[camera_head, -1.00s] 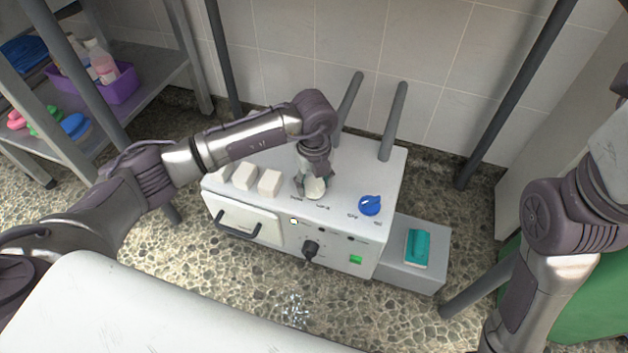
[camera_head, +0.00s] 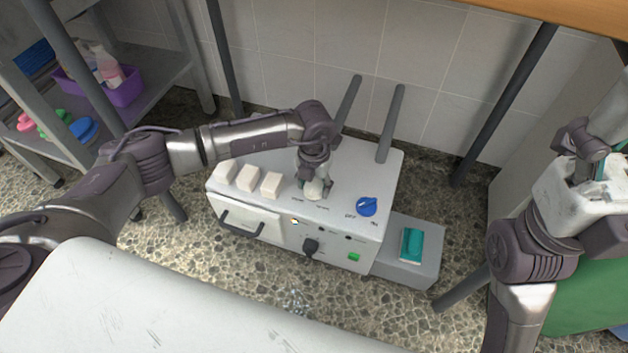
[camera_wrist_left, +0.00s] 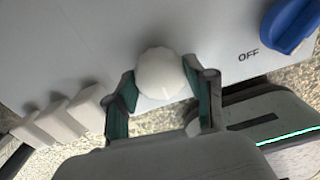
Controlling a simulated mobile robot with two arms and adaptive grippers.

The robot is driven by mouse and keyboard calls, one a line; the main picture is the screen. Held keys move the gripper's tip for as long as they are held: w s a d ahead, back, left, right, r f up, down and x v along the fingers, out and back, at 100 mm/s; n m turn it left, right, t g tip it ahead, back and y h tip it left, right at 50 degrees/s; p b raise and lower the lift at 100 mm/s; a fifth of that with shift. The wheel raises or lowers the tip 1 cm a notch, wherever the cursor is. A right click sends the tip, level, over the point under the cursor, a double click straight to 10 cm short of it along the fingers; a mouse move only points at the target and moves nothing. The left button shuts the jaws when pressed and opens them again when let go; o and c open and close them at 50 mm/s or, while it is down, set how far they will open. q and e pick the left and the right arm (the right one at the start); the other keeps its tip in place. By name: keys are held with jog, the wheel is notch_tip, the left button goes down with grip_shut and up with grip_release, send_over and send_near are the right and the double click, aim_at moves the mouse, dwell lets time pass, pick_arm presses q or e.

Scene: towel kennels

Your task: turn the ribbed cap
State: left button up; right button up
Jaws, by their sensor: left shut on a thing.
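The ribbed cap (camera_wrist_left: 162,74) is a round, off-white knob on the top of a white machine (camera_head: 345,165). It also shows in the head view (camera_head: 314,190), partly hidden by the gripper. My left gripper (camera_head: 314,181) points down over it. In the left wrist view its two green-padded fingers (camera_wrist_left: 162,98) are shut around the cap, one on each side. My right arm is at the right of the head view, with its gripper (camera_head: 582,150) raised well away from the machine; its finger state is unclear.
A blue knob (camera_head: 367,206) marked OFF sits right of the cap. Several cream blocks (camera_head: 248,178) stand at the left of the machine's top. Two grey posts (camera_head: 391,122) rise behind. A grey box with a teal item (camera_head: 411,245) adjoins at right. A shelf (camera_head: 160,75) stands at left.

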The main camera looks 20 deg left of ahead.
aim_at(314, 186)
pick_arm(q)
jog(key=m+p, duration=0.1)
jog(key=m, duration=0.3)
jog(key=shift+r+m, duration=0.1)
jog(key=shift+m, duration=0.2)
jog(key=shift+m+p, duration=0.3)
jog(key=shift+m, duration=2.3)
jog(key=o, duration=1.2)
notch_tip(314, 186, up, 12)
jog(key=shift+f, duration=0.1)
